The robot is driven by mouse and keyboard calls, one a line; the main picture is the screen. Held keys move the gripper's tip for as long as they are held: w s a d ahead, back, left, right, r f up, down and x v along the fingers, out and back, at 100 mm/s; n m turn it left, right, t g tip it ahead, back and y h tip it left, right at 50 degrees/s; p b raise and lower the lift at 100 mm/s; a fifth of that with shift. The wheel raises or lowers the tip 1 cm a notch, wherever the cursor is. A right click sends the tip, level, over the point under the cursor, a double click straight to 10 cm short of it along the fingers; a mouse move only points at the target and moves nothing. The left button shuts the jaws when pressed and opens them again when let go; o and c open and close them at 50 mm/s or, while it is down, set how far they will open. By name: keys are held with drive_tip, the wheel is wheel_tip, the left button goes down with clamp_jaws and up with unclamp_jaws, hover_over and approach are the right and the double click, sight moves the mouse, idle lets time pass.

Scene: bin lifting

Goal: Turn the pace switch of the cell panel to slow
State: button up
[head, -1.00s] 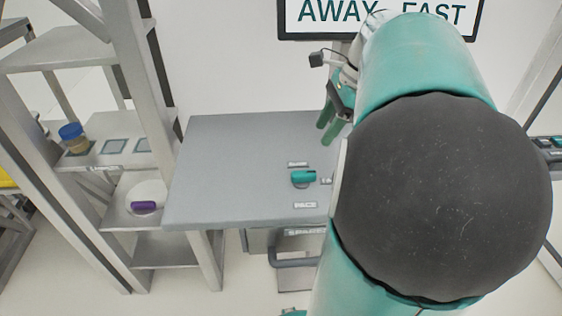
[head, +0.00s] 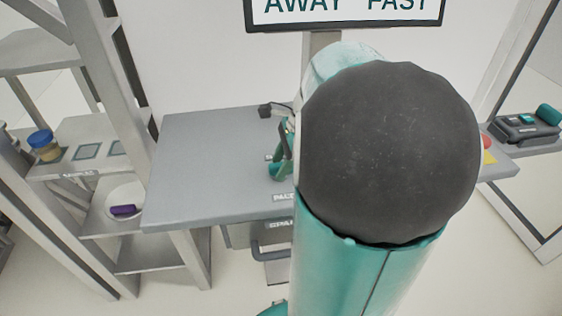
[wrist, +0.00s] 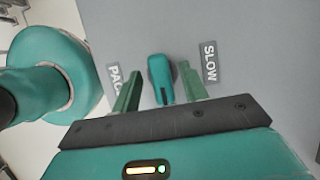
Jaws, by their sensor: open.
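The pace switch is a teal knob (wrist: 160,72) on the grey cell panel (wrist: 125,25). A SLOW label (wrist: 209,62) lies right of the knob and a partly covered PACE label (wrist: 113,78) lies left. My gripper (wrist: 158,67) is open, one green finger on each side of the knob. Whether the fingers touch it I cannot tell. In the head view my gripper (head: 285,154) is at the panel (head: 195,160), and my arm hides much of the area.
A shelf rack (head: 95,135) stands left, with a blue-lidded jar (head: 43,146) and a purple item in a white dish (head: 123,210). A sign (head: 345,12) reading AWAY and FAST is behind. A dark device (head: 527,127) sits at right. The panel's left part is clear.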

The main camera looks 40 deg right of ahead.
clamp_jaws()
drive_tip(key=shift+w, duration=0.1)
drive_tip(key=shift+n, duration=0.3)
drive_tip(key=n, duration=0.2)
drive_tip(key=n+g, duration=0.1)
drive_tip(key=shift+w+n+g+y, duration=0.1)
drive_tip(key=shift+n+g+y, duration=0.2)
drive_tip(key=shift+n, duration=0.1)
drive_tip(key=n+g, duration=0.1)
drive_tip(key=n, duration=0.3)
drive_tip(key=shift+n+g, duration=0.3)
drive_tip(key=shift+g, duration=0.1)
drive_tip(key=n+g, duration=0.1)
drive_tip(key=n, duration=0.3)
drive_tip(key=shift+w+g, duration=0.1)
drive_tip(key=shift+g, duration=0.3)
drive_tip(key=shift+n+g+h, duration=0.25)
drive_tip(key=shift+n+h, duration=0.25)
drive_tip(key=shift+n, duration=0.75)
drive_tip(key=shift+n+g+h, duration=0.25)
drive_tip(key=shift+n+h, duration=0.25)
drive_tip(key=shift+n, duration=0.75)
